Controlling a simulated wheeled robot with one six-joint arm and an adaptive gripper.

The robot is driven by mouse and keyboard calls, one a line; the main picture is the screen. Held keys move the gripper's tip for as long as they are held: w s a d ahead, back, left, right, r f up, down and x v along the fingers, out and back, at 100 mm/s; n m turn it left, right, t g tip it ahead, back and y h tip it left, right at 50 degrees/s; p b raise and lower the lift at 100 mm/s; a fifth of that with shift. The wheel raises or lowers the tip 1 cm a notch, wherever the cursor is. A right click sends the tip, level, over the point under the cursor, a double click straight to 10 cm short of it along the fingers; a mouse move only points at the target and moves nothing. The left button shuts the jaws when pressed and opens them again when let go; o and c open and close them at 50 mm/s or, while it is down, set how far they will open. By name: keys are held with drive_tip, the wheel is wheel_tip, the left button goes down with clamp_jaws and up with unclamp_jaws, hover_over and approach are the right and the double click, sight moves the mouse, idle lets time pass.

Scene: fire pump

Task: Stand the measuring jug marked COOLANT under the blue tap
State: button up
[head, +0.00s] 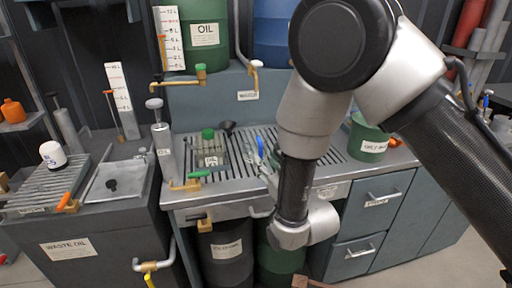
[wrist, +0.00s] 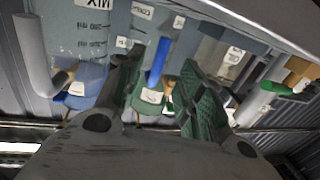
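My gripper (wrist: 158,75) is open in the wrist view, its two dark fingers with green pads spread apart. I see nothing clearly held between them. A blue lever (wrist: 158,60) shows between the fingertips; a blue lever, probably the blue tap's, also shows in the head view (head: 261,147), left of my forearm. A clear graduated vessel marked MIX (wrist: 90,30) stands at the left of the wrist view. I cannot pick out the COOLANT jug for sure; a small label beginning COO is only partly legible.
A slatted drain bench (head: 240,165) carries a clear green-capped container (head: 210,152) and a green tub (head: 368,138) at the right. Green OIL (head: 195,40) and blue (head: 272,32) drums stand behind. A WASTE OIL cabinet (head: 100,235) is at the left. Drawers (head: 370,200) are below.

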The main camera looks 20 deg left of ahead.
sight(260, 155)
drive_tip(key=x, duration=0.5)
drive_tip(key=shift+w+f, duration=0.1)
drive_tip(key=shift+f, duration=0.05)
clamp_jaws()
